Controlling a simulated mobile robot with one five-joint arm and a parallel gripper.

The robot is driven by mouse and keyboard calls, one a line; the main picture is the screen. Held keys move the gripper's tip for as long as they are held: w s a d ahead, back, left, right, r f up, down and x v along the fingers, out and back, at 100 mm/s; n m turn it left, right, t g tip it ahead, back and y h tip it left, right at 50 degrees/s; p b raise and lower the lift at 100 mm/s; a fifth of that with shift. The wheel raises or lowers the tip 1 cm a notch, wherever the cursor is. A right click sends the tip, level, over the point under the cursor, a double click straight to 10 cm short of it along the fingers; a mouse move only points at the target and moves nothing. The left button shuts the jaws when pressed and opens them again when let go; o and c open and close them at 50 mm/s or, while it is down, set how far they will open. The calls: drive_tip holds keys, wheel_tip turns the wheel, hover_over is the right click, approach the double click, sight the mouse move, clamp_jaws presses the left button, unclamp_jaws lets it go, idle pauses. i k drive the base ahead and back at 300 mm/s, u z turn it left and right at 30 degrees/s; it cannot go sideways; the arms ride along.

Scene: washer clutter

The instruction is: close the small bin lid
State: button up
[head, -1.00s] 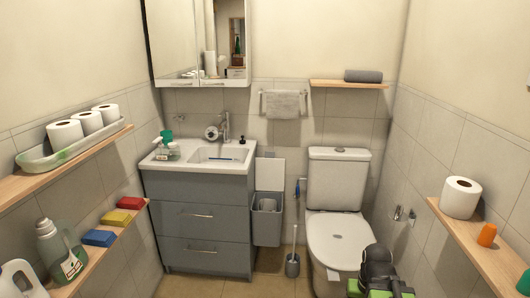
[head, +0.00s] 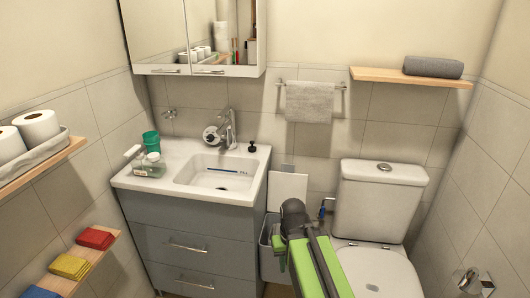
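The small grey bin (head: 267,262) hangs between the side of the washbasin cabinet and the toilet. Its pale lid (head: 287,188) stands upright and open against the wall behind it. My arm, dark with green parts, reaches up from the bottom of the view, and its end hides much of the bin's opening and right side. My gripper (head: 279,255) shows only as a small green part in front of the bin, below the lid. I cannot see both fingertips, whether they are open, or whether they touch anything.
The washbasin (head: 220,176) on its grey cabinet is left of the bin, with a soap bottle (head: 146,164) and green cup (head: 151,141) on it. The toilet (head: 376,215) stands close on the right. A towel (head: 310,102) hangs above.

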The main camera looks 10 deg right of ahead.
sight(284, 184)
drive_tip(key=u, duration=0.8)
drive_tip(key=i, duration=1.15)
drive_tip(key=u, duration=0.3)
